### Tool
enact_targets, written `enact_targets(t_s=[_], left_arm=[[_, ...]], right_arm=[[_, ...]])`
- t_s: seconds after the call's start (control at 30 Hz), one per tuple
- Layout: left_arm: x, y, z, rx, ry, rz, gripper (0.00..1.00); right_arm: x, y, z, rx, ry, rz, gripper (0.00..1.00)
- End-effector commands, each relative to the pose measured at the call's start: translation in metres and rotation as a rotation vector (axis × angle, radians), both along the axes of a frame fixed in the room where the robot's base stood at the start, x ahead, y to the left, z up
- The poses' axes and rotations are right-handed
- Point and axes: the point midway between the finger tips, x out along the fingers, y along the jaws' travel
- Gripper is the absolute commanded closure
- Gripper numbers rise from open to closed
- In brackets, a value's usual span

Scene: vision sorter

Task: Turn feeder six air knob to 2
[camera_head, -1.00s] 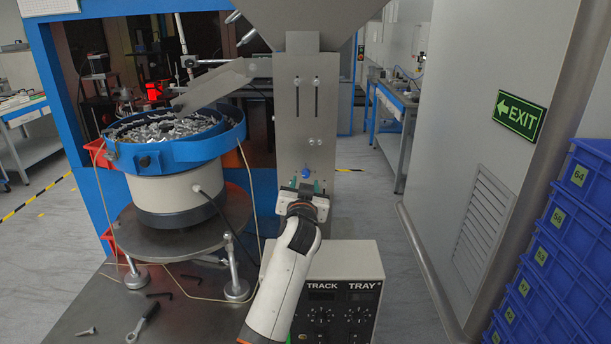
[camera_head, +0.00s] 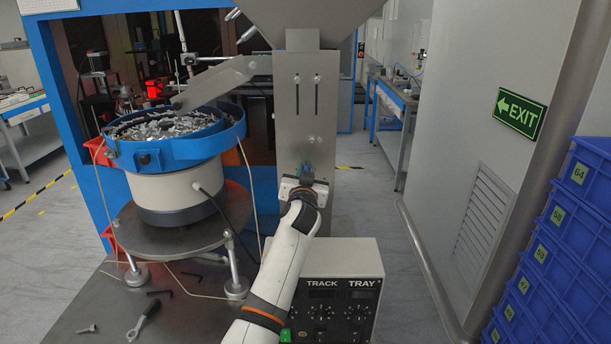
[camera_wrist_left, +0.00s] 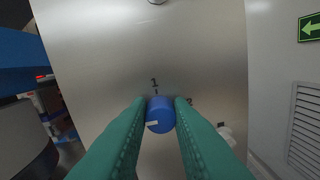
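The blue air knob (camera_wrist_left: 160,115) sits on a brushed metal panel in the left wrist view, with a pale mark toward the lower left of its face. A printed "1" (camera_wrist_left: 154,82) stands above it and a "2" (camera_wrist_left: 191,101) to its right. The green fingers of my left gripper (camera_wrist_left: 161,104) flank the knob on both sides, very close. I cannot tell whether they press on it. My right gripper is not in view.
A control box (camera_head: 350,262) marked TRACK and TRAY stands below and right of my gripper. A bowl feeder (camera_head: 165,150) full of metal parts stands left. A wrench (camera_head: 143,320) lies on the bench. Blue bins (camera_head: 560,235) are stacked at the right.

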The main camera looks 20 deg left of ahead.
Motion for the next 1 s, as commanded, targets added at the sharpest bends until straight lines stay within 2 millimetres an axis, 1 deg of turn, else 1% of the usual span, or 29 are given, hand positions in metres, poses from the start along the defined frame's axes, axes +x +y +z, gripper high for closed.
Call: enact_targets(t_s=[0.27, 0.47, 0.67, 1.0], left_arm=[[0.0, 0.0, 0.0, 0.022, 0.007, -0.001, 1.0], [0.0, 0.0, 0.001, 0.109, 0.031, -0.001, 1.0], [0.0, 0.0, 0.001, 0.261, 0.076, 0.0, 1.0], [0.0, -0.001, 0.001, 0.574, 0.166, -0.001, 1.0]], right_arm=[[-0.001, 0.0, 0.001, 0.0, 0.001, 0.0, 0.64], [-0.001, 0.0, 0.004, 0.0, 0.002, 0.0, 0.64], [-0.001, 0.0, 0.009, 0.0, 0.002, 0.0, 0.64], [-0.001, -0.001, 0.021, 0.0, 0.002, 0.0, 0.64]])
